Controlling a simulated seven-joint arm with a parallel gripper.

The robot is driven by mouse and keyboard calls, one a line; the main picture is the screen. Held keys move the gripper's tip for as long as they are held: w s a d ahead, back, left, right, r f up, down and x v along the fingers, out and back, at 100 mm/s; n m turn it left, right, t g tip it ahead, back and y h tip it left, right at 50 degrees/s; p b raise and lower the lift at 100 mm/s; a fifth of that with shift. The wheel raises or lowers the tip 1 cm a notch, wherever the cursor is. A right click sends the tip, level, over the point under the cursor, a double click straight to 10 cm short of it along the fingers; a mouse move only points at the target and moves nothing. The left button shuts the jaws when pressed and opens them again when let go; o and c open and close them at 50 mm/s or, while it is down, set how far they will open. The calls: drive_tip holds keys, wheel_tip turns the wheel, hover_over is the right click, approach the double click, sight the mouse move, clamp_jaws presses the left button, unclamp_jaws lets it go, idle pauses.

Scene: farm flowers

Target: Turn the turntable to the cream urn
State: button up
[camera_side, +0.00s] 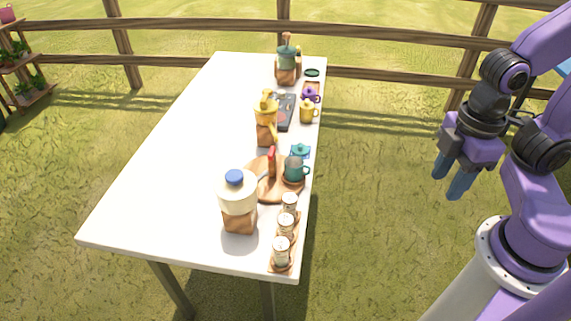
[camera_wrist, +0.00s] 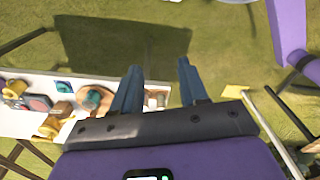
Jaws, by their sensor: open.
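The turntable (camera_side: 268,190) is a round wooden disc on the white table. A red-topped bottle (camera_side: 272,163) and a teal mug (camera_side: 294,169) stand on or at it; the mug is on its right side. The cream urn (camera_side: 238,194), with a blue lid and brown base, stands at the disc's near left and hides part of its edge. My gripper (camera_side: 449,178) is open and empty, right of the table over the grass, well apart from the disc. In the wrist view, my gripper (camera_wrist: 160,66) has fingers spread, with the turntable (camera_wrist: 104,96) left of them, partly hidden.
A yellow urn (camera_side: 266,120) and a green urn (camera_side: 287,62) stand farther back. Several small jars (camera_side: 286,224) line the near right edge. A dark tray (camera_side: 285,112), yellow mug (camera_side: 308,112) and purple pot (camera_side: 310,94) are behind. The table's left half (camera_side: 165,165) is clear.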

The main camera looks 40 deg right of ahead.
drive_tip(key=w+a+r+m, duration=0.2)
drive_tip(key=w+a+m, duration=0.35)
drive_tip(key=w, duration=0.35)
drive_tip(key=m, duration=1.6)
hover_over(272, 151)
drive_tip(key=f, duration=0.2)
wheel_tip(272, 151, down, 17)
drive_tip(key=shift+w+r, duration=0.1)
drive_tip(key=shift+r, duration=0.1)
clamp_jaws()
